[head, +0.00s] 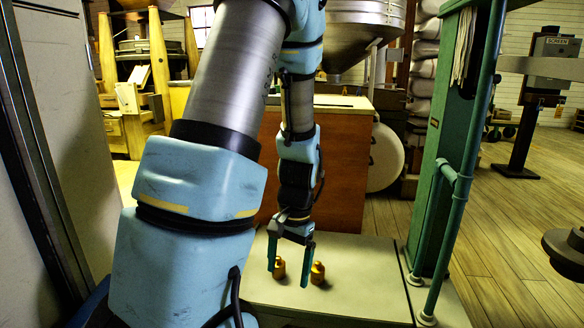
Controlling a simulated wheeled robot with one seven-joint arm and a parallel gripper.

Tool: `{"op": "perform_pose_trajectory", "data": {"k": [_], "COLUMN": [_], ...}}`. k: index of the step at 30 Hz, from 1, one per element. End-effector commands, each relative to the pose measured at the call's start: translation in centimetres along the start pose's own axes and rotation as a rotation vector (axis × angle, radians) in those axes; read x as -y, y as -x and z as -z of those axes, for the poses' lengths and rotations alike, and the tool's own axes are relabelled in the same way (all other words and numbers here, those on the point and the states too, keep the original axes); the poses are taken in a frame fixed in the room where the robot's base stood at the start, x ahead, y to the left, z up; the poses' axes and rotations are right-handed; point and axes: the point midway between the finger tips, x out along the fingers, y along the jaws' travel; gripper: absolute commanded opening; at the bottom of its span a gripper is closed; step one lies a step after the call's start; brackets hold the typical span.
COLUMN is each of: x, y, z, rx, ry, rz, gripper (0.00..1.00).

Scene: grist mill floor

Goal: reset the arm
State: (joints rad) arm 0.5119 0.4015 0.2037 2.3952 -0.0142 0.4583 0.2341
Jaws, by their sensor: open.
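My arm reaches down through the middle of the head view, its blue and grey links covering much of the left and centre. My gripper (291,266) points down, with its two teal fingers spread apart. It hangs over a pale platform (365,290). One small brass weight (279,268) shows between the fingers, partly hidden by the left one. A second brass weight (318,272) stands just right of the right finger. Whether the fingers touch either weight cannot be told.
A wooden cabinet (340,170) stands behind the platform under a metal hopper (365,35). A green post with pipes (455,150) rises at the platform's right. Wooden floor (510,220) lies open to the right. A pale panel (65,140) stands close at left.

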Motion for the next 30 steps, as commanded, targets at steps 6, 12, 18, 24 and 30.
{"op": "perform_pose_trajectory", "data": {"k": [6, 12, 18, 24, 30], "x": [2.6, 4.2, 4.8, 5.0, 5.2], "y": [5.0, 7.8, 11.1, 14.7, 20.0], "z": [-2.5, -4.5, -5.6, -6.0, -6.7], "rx": [-0.135, -0.215, -0.245, -0.245, -0.244], "ry": [0.242, 0.390, 0.449, 0.447, 0.446], "rz": [-0.043, -0.048, -0.046, -0.046, -0.046], "gripper": [0.92, 0.92, 0.92, 0.92, 0.92]}}
